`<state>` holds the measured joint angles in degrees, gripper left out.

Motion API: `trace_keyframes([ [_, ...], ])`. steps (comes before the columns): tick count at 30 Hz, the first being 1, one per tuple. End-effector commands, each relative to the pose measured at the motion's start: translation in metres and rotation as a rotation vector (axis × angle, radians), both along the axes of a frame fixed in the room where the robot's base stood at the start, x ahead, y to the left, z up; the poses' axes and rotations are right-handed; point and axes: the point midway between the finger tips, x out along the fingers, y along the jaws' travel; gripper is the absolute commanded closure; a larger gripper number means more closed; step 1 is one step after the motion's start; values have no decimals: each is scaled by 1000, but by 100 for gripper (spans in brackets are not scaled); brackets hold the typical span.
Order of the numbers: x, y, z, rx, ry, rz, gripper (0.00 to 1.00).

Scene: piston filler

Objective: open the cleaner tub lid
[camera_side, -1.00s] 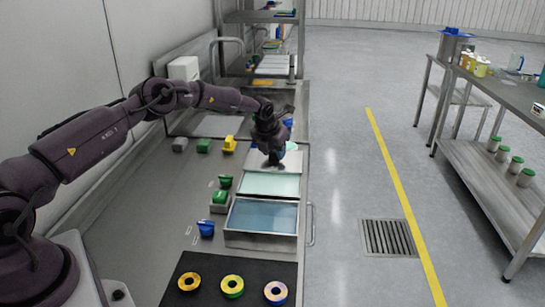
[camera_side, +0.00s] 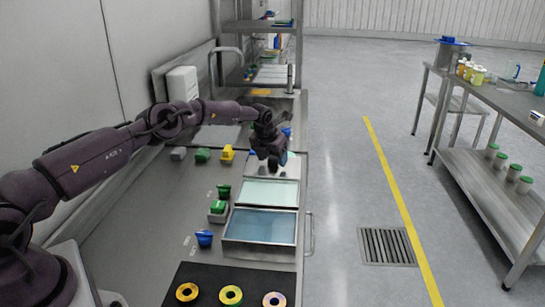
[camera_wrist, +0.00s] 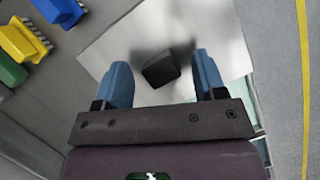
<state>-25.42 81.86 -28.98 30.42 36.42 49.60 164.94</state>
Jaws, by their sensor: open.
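The cleaner tub lid appears to be the flat grey metal lid (camera_wrist: 205,30) with a dark block-shaped handle (camera_wrist: 161,70), seen in the wrist view. In the side view the lid (camera_side: 257,171) lies beyond the pale green tub and is partly hidden by my gripper. My gripper (camera_wrist: 160,68) is open, with a blue finger on each side of the handle and gaps showing on both sides. It also shows in the side view (camera_side: 272,163), low over the lid. I cannot tell how far down the fingers reach along the handle.
A pale green tub (camera_side: 268,191) and a blue liquid tub (camera_side: 261,227) stand nearer the camera. Green, yellow (camera_side: 227,153) and blue (camera_side: 204,238) pieces sit on the bench to the left. Coloured rings (camera_side: 231,295) lie on a black mat.

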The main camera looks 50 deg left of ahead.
Motion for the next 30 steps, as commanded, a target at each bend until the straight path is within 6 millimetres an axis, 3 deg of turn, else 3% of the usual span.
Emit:
trace_keyframes([
  [5, -1, -1, 4, 0, 1, -1, 36],
  [11, -9, -3, 24, 1, 0, -2, 36],
  [21, -33, -13, 89, 2, -2, -1, 36],
  [30, -46, -19, 118, 0, 0, 0, 36],
])
